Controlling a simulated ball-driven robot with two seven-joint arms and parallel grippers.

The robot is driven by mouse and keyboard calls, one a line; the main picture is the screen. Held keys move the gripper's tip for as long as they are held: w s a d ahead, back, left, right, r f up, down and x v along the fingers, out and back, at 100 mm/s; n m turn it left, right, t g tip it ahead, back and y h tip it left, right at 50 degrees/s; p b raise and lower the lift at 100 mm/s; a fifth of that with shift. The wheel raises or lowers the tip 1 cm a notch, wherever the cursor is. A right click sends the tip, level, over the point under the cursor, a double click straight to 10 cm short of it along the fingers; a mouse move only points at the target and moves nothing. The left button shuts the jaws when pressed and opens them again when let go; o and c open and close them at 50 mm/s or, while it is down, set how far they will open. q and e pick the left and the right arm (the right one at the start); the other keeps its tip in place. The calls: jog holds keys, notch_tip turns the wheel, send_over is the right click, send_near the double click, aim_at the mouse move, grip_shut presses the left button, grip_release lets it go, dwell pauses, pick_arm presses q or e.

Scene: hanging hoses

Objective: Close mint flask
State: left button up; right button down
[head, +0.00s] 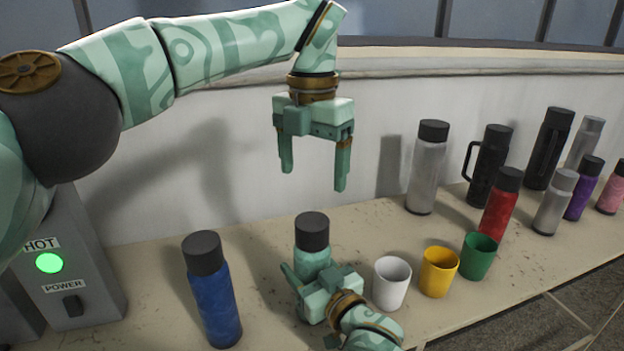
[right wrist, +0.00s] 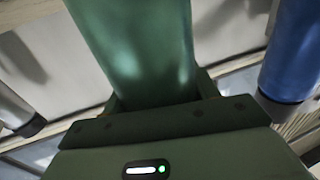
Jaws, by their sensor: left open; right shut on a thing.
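The mint flask (head: 312,262) stands upright on the counter, with a black cap (head: 312,231) on its top. I cannot tell how tightly the cap sits. My right gripper (head: 312,284) is shut on the flask's body from the front and hides its lower part. In the right wrist view the flask (right wrist: 140,50) fills the space between the fingers. My left gripper (head: 314,178) is open and empty, pointing down above the cap and apart from it.
A blue flask (head: 214,300) stands to the left. White (head: 391,283), yellow (head: 438,271) and green (head: 478,256) cups stand close on the right. Several flasks, including a red one (head: 499,208), stand farther right. A grey hot dispenser (head: 75,265) is at the left; the wall is behind.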

jog(key=shift+c, duration=1.6)
grip_release()
jog(key=p+v, duration=0.3)
jog(key=v, duration=1.3)
jog(key=shift+s+f, duration=0.15)
jog(key=shift+f, duration=0.05)
